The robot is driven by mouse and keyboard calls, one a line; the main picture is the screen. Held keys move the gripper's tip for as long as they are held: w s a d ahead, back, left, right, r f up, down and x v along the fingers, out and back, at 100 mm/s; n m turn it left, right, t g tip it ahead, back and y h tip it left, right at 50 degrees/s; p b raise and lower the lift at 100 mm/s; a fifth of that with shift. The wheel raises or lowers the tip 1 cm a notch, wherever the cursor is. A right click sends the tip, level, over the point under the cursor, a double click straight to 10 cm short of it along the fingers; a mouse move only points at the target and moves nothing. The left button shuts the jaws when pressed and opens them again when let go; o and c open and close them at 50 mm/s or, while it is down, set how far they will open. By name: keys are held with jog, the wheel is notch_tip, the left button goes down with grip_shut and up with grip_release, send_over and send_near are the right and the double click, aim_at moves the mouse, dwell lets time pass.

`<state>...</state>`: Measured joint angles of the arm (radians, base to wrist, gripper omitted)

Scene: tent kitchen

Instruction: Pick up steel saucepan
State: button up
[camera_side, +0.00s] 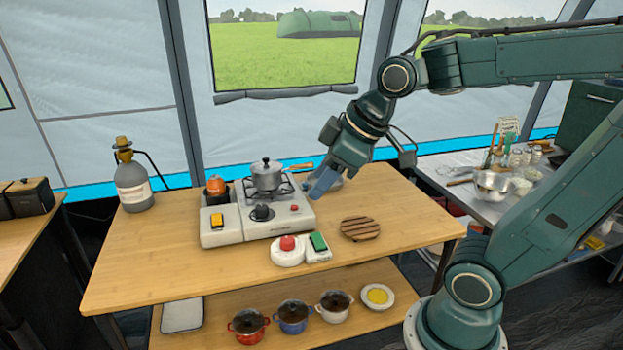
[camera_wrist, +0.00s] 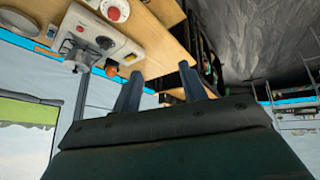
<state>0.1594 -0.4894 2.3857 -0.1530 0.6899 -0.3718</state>
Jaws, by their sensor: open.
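The steel saucepan (camera_side: 267,180) stands upright with its lid on, on the camping stove (camera_side: 283,222). Its light brown handle (camera_side: 301,166) points right, towards my gripper (camera_side: 318,188). My gripper is just right of the saucepan, above the table, and appears apart from it. In the wrist view my gripper (camera_wrist: 160,82) shows two separated fingers with nothing between them. The saucepan (camera_wrist: 76,62) shows there at the upper left, outside the fingers, and the stove (camera_wrist: 112,38) is above it.
A grey dish (camera_side: 335,182) is partly hidden behind my gripper.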

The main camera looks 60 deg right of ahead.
aim_at(303, 167)
jog(key=w+d+f+n+t+y, duration=0.1)
jog(key=w+d+f+n+t, duration=0.2)
jog(key=w+d, duration=0.65)
jog(key=w+d+f+n+t, duration=0.1)
jog(key=w+d+f+n, duration=0.35)
jog(key=w, duration=0.75)
jog(key=shift+w+d+f+n+t+h, duration=0.15)
jog(key=shift+d+f+n+t+h, duration=0.55)
jog(key=shift+d+f, duration=2.5)
jog(key=shift+w+d+f+n+t+h, duration=0.15)
jog(key=shift+d+f+n+t+h, duration=0.65)
jog(key=shift+d, duration=4.5)
jog(key=shift+w+d+f+n+t+h, duration=0.15)
jog(key=shift+d+f+n+t+h, duration=0.5)
jog(key=shift+d+f, duration=2.65)
jog(key=shift+d+r+y, duration=0.25)
jog(key=shift+d+r, duration=0.7)
jog(key=shift+x, duration=2.9)
jog(key=shift+r, duration=0.15)
jog(key=shift+c, duration=0.4)
